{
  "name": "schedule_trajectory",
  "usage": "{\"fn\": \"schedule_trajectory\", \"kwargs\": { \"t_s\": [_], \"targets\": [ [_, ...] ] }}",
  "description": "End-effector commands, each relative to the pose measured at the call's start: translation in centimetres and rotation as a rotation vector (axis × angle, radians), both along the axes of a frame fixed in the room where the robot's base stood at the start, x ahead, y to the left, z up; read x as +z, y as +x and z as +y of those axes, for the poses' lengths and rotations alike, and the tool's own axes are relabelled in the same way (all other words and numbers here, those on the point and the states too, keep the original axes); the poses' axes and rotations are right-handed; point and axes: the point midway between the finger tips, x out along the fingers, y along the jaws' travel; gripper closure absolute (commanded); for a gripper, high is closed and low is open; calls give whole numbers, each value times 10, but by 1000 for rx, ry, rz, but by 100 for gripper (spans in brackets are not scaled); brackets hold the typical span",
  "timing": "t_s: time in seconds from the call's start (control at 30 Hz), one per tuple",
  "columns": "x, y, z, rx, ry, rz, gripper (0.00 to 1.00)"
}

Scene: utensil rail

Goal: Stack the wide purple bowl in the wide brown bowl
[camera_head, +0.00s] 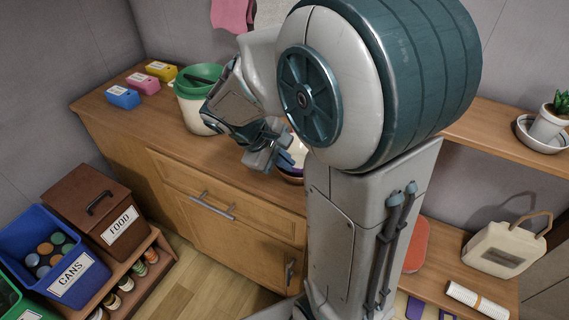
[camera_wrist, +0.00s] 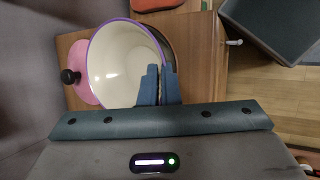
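The wide purple bowl (camera_wrist: 112,68) has a purple rim and a cream inside. It fills the middle of the wrist view. My gripper (camera_wrist: 160,78) has one finger inside this bowl and one outside, close together with the wall between them. In the head view my gripper (camera_head: 277,157) is low over the counter, and my arm hides most of the bowl (camera_head: 298,150). A brownish curved edge (camera_head: 291,179) shows just under it, perhaps the wide brown bowl. I cannot tell whether the two bowls touch or are nested.
Blue, pink and yellow boxes (camera_head: 142,83) stand at the counter's far left, beside a green and white container (camera_head: 194,101). A pink round thing with a black knob (camera_wrist: 80,72) is beside the bowl in the wrist view. Labelled bins (camera_head: 62,262) stand low left. The counter's front left is clear.

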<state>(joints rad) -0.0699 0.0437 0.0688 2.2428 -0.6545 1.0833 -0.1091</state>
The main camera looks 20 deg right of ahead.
Motion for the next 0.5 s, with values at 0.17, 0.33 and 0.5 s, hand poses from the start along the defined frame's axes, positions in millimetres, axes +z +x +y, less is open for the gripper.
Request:
{"fn": "schedule_trajectory", "kwargs": {
  "t_s": [0.17,0.33,0.5],
  "targets": [
    [-12,0,0,0,-1,0,100],
    [-12,0,0,0,-1,0,100],
    [-18,0,0,0,0,0,100]
  ]
}}
